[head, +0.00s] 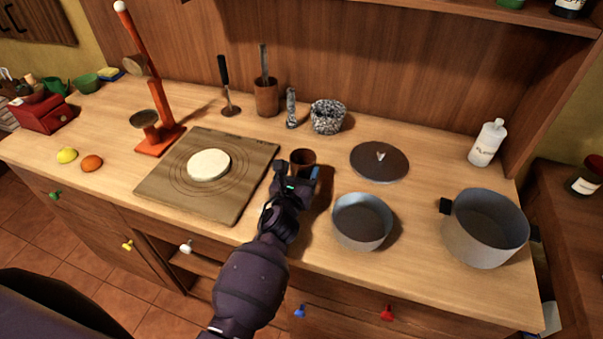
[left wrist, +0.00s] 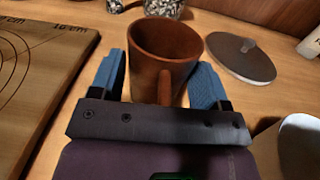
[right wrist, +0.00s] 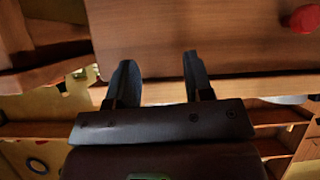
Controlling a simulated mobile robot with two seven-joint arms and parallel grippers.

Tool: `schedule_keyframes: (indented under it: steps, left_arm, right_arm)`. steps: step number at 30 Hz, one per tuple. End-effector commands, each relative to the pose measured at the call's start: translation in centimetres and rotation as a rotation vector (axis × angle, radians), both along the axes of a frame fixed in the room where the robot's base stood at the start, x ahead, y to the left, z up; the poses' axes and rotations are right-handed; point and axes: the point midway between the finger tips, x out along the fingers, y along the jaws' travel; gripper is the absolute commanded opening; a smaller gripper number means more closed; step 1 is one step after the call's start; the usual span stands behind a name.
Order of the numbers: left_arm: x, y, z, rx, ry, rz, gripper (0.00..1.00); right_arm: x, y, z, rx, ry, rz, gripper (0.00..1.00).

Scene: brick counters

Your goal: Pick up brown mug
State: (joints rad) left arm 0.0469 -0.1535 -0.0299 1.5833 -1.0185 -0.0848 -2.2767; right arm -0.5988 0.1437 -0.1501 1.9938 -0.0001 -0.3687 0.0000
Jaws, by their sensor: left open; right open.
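The brown mug (head: 303,158) stands upright on the wooden counter, between the board and the grey bowl. In the left wrist view the mug (left wrist: 165,55) sits between the two blue fingers, its handle facing my palm. My left gripper (head: 297,178) is open around the near part of the mug; its fingers (left wrist: 165,85) stand on either side, with a gap visible at the left finger. Whether the right finger touches the mug I cannot tell. My right gripper (right wrist: 157,80) is open and empty, facing the wooden cabinet front. It does not show in the head view.
A board (head: 165,188) with round dough (head: 208,165) lies left of the mug. A grey bowl (head: 362,222) is close on the right, a lid (head: 379,161) behind it and a pot (head: 484,228) farther right. A stone mortar (head: 327,117) stands behind.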

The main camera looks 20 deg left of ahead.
Motion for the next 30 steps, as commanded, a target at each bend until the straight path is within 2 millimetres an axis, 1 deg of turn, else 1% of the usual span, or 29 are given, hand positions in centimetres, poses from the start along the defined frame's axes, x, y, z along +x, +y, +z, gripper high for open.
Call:
schedule_keyframes:
  steps: [1,2,9,10,19,22,26,29,30]
  left_arm:
    - [0.0,0.0,0.0,0.000,0.000,0.000,0.70]
    - [0.0,0.0,0.0,0.000,0.000,0.000,0.67]
    - [0.0,0.0,0.0,0.000,0.000,0.000,0.30]
    - [0.0,0.0,0.0,0.000,0.000,0.000,0.27]
    - [0.0,0.0,0.1,0.000,-0.002,0.000,0.26]
    - [0.0,0.0,0.5,0.001,-0.003,0.000,0.26]
    - [0.0,0.1,2.1,0.004,-0.006,-0.001,0.26]
    - [0.0,0.0,4.0,0.006,-0.006,-0.003,0.26]
    - [0.0,0.1,4.9,0.005,-0.007,-0.002,0.26]
  right_arm:
    - [-0.2,0.0,-0.1,0.000,0.004,-0.002,0.47]
    - [-0.3,0.0,-0.2,0.000,0.006,-0.002,0.47]
    - [-0.7,-0.1,-0.6,0.000,0.018,-0.004,0.47]
    - [-0.7,-0.1,-0.6,0.000,0.018,-0.004,0.47]
    - [-0.3,0.0,-0.4,0.001,0.010,-0.003,0.47]
    - [0.0,0.0,0.0,0.002,0.003,-0.001,0.47]
    - [0.4,0.1,1.1,0.002,-0.006,0.001,0.47]
    - [0.5,0.1,2.3,0.003,-0.012,0.001,0.47]
    - [0.5,0.1,2.8,0.002,-0.014,0.000,0.47]
